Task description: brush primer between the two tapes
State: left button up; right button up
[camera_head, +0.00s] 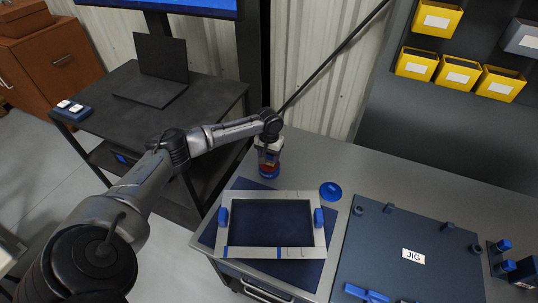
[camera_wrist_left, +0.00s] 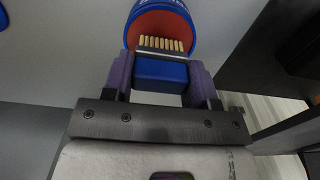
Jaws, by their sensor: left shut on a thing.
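My left gripper (camera_head: 268,143) is shut on a blue brush (camera_wrist_left: 160,75). Its pale bristles (camera_wrist_left: 161,43) point at the open mouth of a blue can with a red inside (camera_wrist_left: 172,20). The can (camera_head: 268,168) stands on the bench behind the frame; I cannot tell whether the bristles touch what is in it. A light metal frame (camera_head: 288,198) lies on a dark blue mat (camera_head: 245,184). Its near bar carries two narrow blue tapes, a left tape (camera_head: 225,252) and a right tape (camera_head: 279,252), with bare metal between them. My right gripper is not in view.
Blue clamps (camera_head: 319,217) sit on the frame's sides. A blue lid (camera_head: 330,190) lies right of the can. A dark cart with a laptop (camera_head: 160,70) stands left.

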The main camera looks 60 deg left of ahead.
pick_arm(q)
jog(key=shift+f, duration=0.15)
jog(key=shift+f, duration=0.35)
dwell(0.5)
dwell(0.9)
jog(key=shift+p, duration=0.3)
dwell(0.5)
jog(key=shift+f, duration=0.15)
dwell(0.6)
dwell(0.5)
jog(key=shift+p, duration=0.3)
